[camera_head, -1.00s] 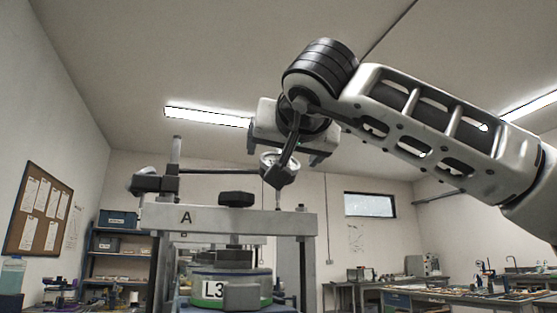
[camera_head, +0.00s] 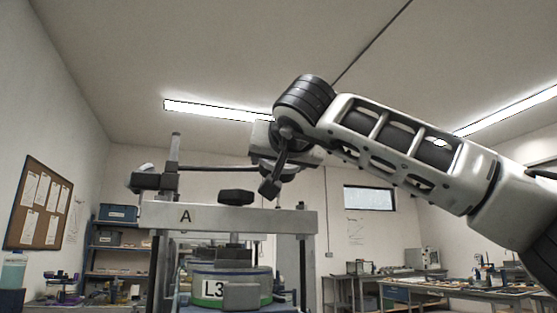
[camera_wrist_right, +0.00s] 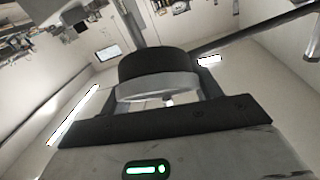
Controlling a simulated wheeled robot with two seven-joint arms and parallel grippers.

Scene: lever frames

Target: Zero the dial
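The dial gauge hangs from a rod (camera_head: 218,168) on a stand above the crossbar (camera_head: 230,217) marked A. In the head view its face is hidden behind my right wrist. In the right wrist view the dial (camera_wrist_right: 158,75) is close, with a dark round body and a pale rim, just beyond the gripper's palm. My right gripper (camera_head: 287,160) is over the dial, its fingers apart; it also shows in the wrist view (camera_wrist_right: 163,95). Contact with the dial cannot be made out. My left gripper is not in view.
The stand's post and clamp (camera_head: 152,180) are left of the dial. Shelves and benches stand far back.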

